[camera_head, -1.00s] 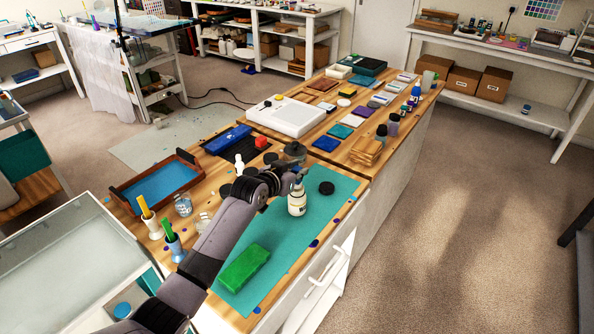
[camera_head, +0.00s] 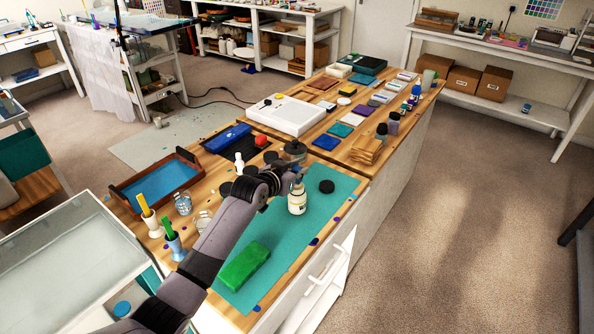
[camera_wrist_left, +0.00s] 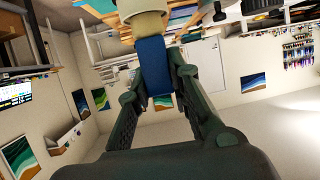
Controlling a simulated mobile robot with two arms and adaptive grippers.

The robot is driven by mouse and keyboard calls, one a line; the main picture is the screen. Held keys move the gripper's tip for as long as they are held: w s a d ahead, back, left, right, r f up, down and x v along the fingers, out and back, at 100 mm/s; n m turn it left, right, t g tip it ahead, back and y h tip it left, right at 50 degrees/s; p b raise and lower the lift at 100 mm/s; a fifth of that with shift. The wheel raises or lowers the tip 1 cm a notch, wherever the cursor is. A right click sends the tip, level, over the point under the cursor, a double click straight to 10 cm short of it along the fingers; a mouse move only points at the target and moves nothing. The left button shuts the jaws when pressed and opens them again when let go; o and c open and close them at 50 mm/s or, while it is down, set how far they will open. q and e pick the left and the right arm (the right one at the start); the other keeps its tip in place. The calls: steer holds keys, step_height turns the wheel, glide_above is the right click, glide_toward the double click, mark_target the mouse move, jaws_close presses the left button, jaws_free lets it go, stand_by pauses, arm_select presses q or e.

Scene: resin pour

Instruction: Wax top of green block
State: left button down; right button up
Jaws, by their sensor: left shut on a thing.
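The green block (camera_head: 244,268) lies on the near end of the teal mat (camera_head: 262,233) in the head view, with nothing on its top. My right gripper is not in view.
A dark round disc (camera_head: 327,187) lies on the mat beyond the bottle. A wooden tray (camera_head: 122,185) with a blue bottom, glass jars and two brush holders stand left of my arm. The mat between bottle and block is clear.

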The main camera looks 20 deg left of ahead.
mark_target(297, 168)
arm_select(q)
step_height(297, 168, up, 7)
steer(key=p, duration=0.6)
steer(key=shift+p, duration=0.3)
steer(key=shift+f, duration=0.1)
stand_by(0.3)
